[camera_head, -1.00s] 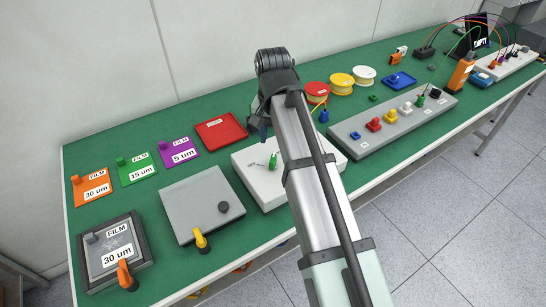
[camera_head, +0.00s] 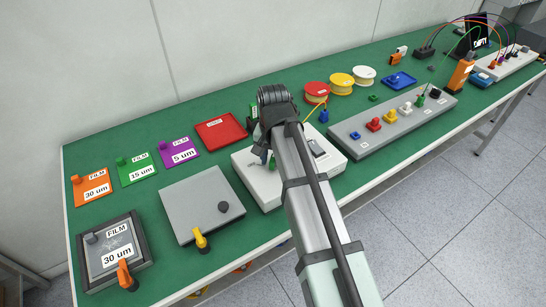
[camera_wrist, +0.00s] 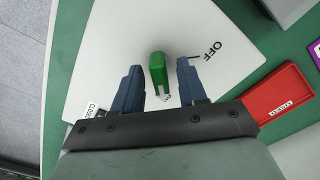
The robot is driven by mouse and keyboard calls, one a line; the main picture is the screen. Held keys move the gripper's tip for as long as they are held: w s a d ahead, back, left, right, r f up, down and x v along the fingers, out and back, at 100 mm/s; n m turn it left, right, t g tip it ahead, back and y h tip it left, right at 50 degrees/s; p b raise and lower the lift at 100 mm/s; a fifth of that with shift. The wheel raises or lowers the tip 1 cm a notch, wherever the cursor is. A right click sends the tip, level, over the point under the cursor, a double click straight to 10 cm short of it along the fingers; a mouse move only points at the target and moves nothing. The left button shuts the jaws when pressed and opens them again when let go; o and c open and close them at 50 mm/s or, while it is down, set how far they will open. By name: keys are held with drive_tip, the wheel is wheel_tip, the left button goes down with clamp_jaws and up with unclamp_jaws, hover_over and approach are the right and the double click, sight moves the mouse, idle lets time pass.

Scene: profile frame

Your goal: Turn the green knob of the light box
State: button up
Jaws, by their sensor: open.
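The light box (camera_head: 262,194) is a white, flat box in the middle of the green table; it fills much of the wrist view (camera_wrist: 100,45). Its green knob (camera_wrist: 158,72) stands upright on the top face, with the word OFF printed beside it. My gripper (camera_wrist: 157,68) is open, with one blue finger on each side of the knob and a visible gap to each. In the head view the gripper (camera_head: 264,152) is low over the box, and the knob is mostly hidden by it. Fingertip height against the knob is hard to tell.
A red tray (camera_head: 221,131) lies behind the box. A grey box with a black knob (camera_head: 205,190) stands to the left. A grey panel with coloured buttons (camera_head: 360,145) is on the right. My arm covers part of the table's front edge.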

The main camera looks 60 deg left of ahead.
drive_tip(key=shift+c, duration=0.4)
clamp_jaws()
drive_tip(key=shift+n, duration=0.3)
drive_tip(key=n, duration=0.3)
drive_tip(key=shift+n, duration=0.4)
drive_tip(key=n, duration=0.4)
drive_tip(key=shift+n, duration=0.3)
drive_tip(key=n, duration=0.8)
drive_tip(key=shift+n, duration=0.6)
